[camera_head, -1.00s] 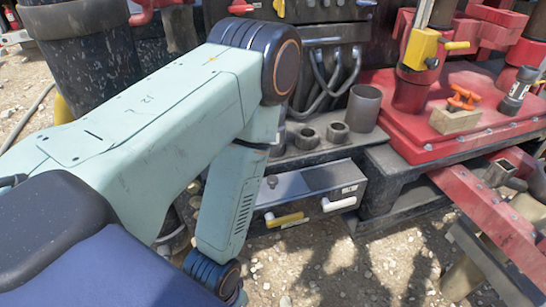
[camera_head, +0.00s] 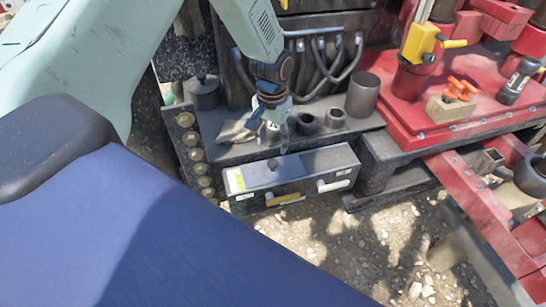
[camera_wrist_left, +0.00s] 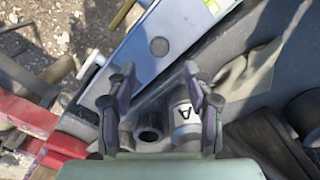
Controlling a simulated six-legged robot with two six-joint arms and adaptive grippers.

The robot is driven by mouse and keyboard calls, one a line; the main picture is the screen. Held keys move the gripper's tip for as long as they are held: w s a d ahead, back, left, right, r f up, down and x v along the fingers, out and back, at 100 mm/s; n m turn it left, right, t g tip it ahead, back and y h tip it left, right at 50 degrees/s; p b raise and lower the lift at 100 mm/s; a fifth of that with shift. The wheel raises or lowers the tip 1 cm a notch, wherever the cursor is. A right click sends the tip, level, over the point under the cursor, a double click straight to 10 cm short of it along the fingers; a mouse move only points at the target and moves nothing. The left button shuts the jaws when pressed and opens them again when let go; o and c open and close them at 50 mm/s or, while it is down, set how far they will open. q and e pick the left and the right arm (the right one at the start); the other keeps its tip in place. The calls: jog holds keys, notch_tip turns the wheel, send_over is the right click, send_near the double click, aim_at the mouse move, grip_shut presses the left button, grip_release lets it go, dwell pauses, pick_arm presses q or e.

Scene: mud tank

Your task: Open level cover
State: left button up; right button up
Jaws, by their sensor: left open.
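No part is marked as the level cover, so I cannot tell which it is. A long grey box (camera_head: 310,163) sits at the front of the dark ledge, with a small round knob on top, a yellow handle (camera_head: 286,200) and a white handle (camera_head: 335,184) on its front. My left gripper (camera_head: 274,128) points down above the ledge, just behind the box. In the left wrist view it (camera_wrist_left: 158,75) is open and nothing shows held between its fingers. The box top (camera_wrist_left: 185,25) with its round knob lies beyond the fingertips. My right gripper is not in view.
Several short dark pipe cups and a taller grey cup (camera_head: 362,95) stand on the ledge right of my gripper. A cylinder marked A (camera_wrist_left: 183,113) is near the right finger. A red deck (camera_head: 430,118) with an orange-handled valve (camera_head: 460,88) lies right. Gravel ground is in front.

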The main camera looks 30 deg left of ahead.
aim_at(273, 162)
pick_arm(q)
notch_tip(273, 162, down, 8)
jog(key=shift+r+b, duration=0.15)
jog(key=shift+b, duration=0.45)
grip_shut()
dwell(0.5)
